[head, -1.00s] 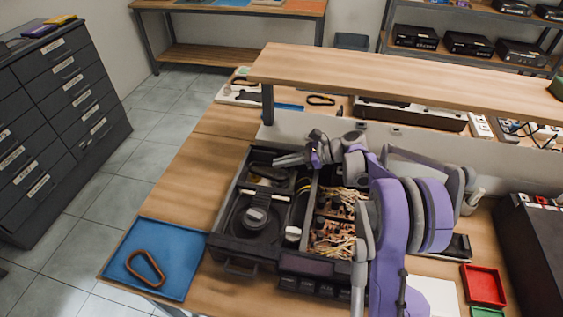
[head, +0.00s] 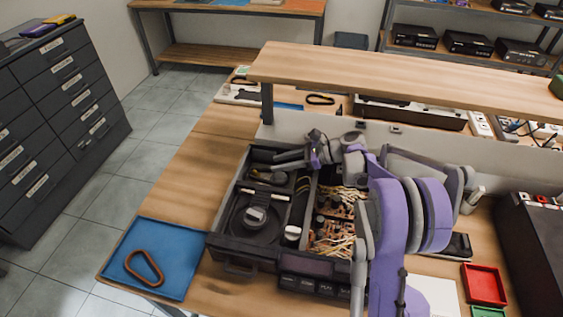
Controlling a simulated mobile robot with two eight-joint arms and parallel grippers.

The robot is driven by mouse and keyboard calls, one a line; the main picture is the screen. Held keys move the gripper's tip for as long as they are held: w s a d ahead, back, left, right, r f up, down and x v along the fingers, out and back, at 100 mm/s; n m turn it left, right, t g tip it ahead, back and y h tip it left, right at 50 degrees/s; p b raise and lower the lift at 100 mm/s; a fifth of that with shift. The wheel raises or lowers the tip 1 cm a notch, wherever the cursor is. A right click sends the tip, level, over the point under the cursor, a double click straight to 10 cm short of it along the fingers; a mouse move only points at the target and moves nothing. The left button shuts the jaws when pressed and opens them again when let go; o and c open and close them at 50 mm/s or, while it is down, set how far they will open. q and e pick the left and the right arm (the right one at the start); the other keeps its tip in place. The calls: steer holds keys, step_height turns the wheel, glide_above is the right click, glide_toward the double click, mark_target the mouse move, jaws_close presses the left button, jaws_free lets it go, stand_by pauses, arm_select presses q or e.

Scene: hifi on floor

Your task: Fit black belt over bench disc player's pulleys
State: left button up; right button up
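The open bench disc player (head: 228,242) sits on the wooden bench, with a round dark disc mechanism (head: 256,216) in its left bay. Small dark and brass-coloured parts (head: 262,176) lie at the back of that bay; I cannot make out a black belt or its seating on the pulleys there. My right gripper (head: 277,160) hangs over the back of this bay, fingers pointing left; their gap is too small to read. My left gripper is out of view.
A brown-orange belt (head: 145,268) lies on a blue mat (head: 178,236) at the bench's left corner. A dark loop (head: 320,99) lies behind the partition, under the raised shelf (head: 400,72). A red tray (head: 484,284) and a black unit (head: 535,240) stand at right.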

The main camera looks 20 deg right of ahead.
steer(key=shift+d, duration=0.1)
steer(key=v, duration=1)
steer(key=shift+d+r, duration=0.2)
steer(key=shift+d, duration=0.1)
steer(key=shift+s, duration=0.15)
step_height(320, 180, up, 7)
steer(key=p, duration=0.3)
steer(key=shift+f, duration=0.1)
stand_by(0.9)
